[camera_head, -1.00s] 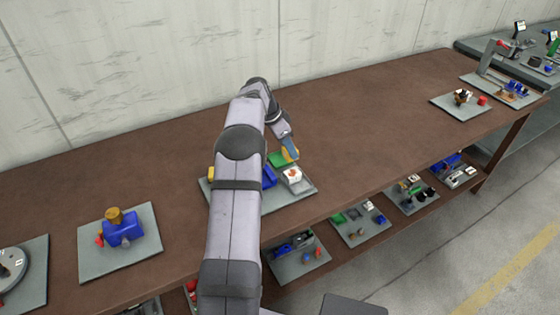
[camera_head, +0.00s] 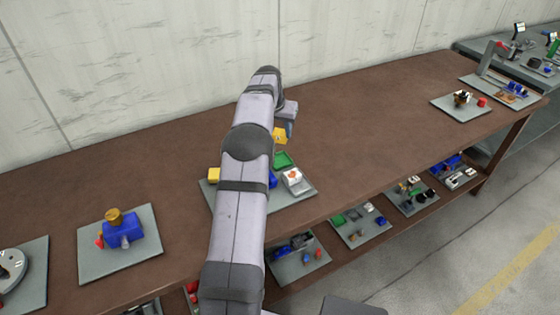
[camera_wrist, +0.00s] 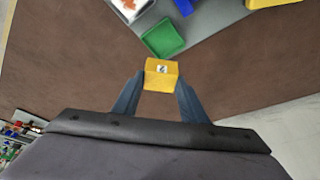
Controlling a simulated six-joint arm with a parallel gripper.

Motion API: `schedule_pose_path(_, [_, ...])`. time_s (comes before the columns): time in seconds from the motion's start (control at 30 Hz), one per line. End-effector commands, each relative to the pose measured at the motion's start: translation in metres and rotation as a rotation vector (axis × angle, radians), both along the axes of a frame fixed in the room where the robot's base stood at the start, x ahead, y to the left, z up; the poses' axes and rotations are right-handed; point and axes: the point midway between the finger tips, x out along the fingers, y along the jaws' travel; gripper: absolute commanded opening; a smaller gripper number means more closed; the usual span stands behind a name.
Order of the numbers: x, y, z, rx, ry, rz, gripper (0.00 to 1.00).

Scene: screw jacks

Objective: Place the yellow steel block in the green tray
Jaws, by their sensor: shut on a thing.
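The yellow steel block (camera_wrist: 161,76) is between the two fingers of my gripper (camera_wrist: 158,92) in the wrist view, with a small white mark on its face. In the head view the yellow block (camera_head: 279,135) shows beside my wrist, raised and beyond the green tray; my gripper (camera_head: 284,131) is partly hidden there. The green tray (camera_head: 281,160) sits on the grey board near its back edge, and it looks empty. In the wrist view the green tray (camera_wrist: 163,38) lies past the block, apart from it.
The grey board (camera_head: 291,197) also bears a white tray (camera_head: 292,177) with an orange thing, a blue part (camera_head: 272,180) and another yellow part (camera_head: 214,174). My arm hides some of the board. A blue jack (camera_head: 124,232) stands left. The brown table behind the board is clear.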

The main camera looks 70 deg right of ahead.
Motion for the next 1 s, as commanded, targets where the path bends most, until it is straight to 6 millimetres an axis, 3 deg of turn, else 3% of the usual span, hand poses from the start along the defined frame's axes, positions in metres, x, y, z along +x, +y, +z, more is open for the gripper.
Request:
schedule_pose_path(0.43, [0.000, 0.000, -0.051, -0.001, 0.000, -0.001, 0.00])
schedule_pose_path(0.77, [0.000, -0.001, -0.063, -0.003, 0.000, -0.001, 0.00])
schedule_pose_path(1.0, [0.000, 0.000, -0.087, 0.000, 0.001, 0.000, 0.00])
